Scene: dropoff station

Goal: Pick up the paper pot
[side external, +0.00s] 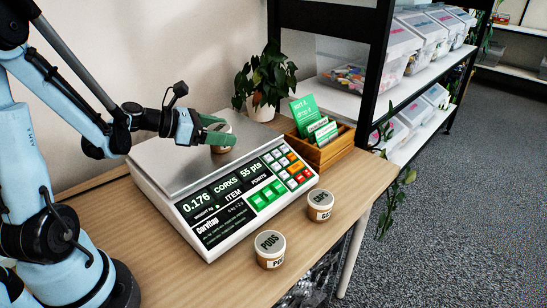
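A small paper pot (221,149) with a pale top and brown side stands on the metal plate of the scale (176,160). My gripper (217,130) is at this pot, with its green fingers on either side of it. The near finger covers much of the pot, and its label is hidden. I cannot tell whether the fingers press on it or stand slightly apart. Two similar lidded pots stand on the table: one marked "PODS" (270,250) at the front, and another (320,205) to the right of the scale's keypad.
The scale display (222,186) reads 0.176, CORKS, 55 pts. A potted plant (262,108) and a wooden box of green cards (325,153) stand behind the scale. Shelves with clear bins (398,55) are at the back right. The table front (220,283) is partly clear.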

